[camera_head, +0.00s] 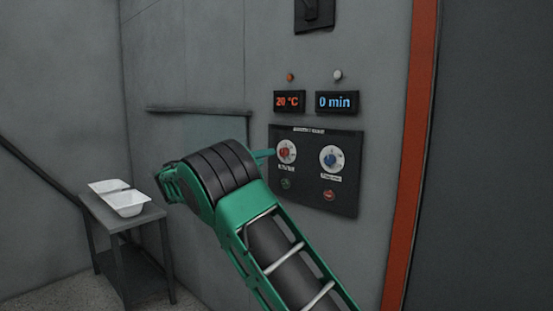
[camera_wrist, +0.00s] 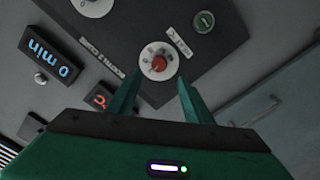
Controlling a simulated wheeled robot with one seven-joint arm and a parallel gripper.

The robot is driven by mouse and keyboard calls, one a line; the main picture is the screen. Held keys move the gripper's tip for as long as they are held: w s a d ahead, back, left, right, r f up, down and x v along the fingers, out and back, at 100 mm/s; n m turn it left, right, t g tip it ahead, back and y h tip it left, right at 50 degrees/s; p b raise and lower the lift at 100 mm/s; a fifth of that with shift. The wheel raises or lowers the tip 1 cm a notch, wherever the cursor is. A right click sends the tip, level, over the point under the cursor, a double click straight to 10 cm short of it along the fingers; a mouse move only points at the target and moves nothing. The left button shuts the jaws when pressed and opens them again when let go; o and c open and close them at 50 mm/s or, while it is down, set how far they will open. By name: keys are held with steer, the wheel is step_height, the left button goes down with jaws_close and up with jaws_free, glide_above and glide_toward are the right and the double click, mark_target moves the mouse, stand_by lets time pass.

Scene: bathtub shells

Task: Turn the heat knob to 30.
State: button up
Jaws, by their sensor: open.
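The red heat knob (camera_head: 286,152) sits on a white round dial at the upper left of the dark control panel (camera_head: 345,190). Above the panel, the temperature display (camera_head: 289,101) reads 20 °C in red. My gripper (camera_head: 267,153) reaches the panel from the left, its fingertips close to the heat knob. In the wrist view, the red knob (camera_wrist: 159,65) shows just beyond and between the two spread fingertips (camera_wrist: 158,82). The gripper is open with nothing held. I cannot tell whether a fingertip touches the dial.
The blue timer knob (camera_head: 331,159) is right of the heat knob, under a display (camera_head: 337,102) reading 0 min. A green button (camera_head: 286,184) and a red button (camera_head: 329,196) sit below.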

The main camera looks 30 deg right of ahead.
mark_target(282, 153)
steer(key=x, duration=0.9)
steer(key=c, duration=1.1)
